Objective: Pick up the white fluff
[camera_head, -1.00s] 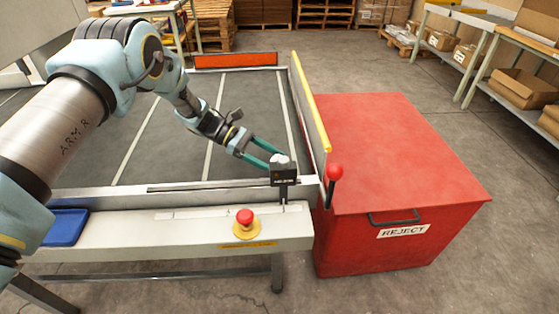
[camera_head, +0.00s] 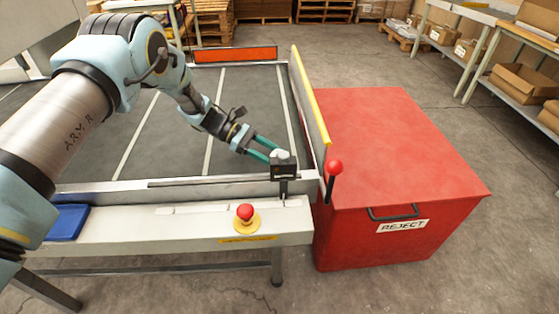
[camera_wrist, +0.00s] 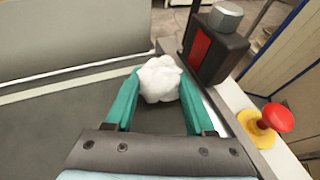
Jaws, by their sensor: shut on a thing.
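The white fluff (camera_wrist: 160,79) is a small lumpy white ball between the two green fingers of my gripper (camera_wrist: 158,92) in the wrist view. Both fingers touch its sides. In the head view my gripper (camera_head: 272,148) is over the front right part of the dark belt, and the fluff (camera_head: 280,154) shows at its fingertips, partly hidden by a small black box. I cannot tell whether the fluff is clear of the belt.
The small black box (camera_head: 284,167) on a post stands close by the fingertips; its red face shows in the wrist view (camera_wrist: 200,50). A yellow-topped side board (camera_head: 311,100) divides the belt (camera_head: 180,120) from the red reject bin (camera_head: 400,150). A red button (camera_head: 245,212) sits on the front rail.

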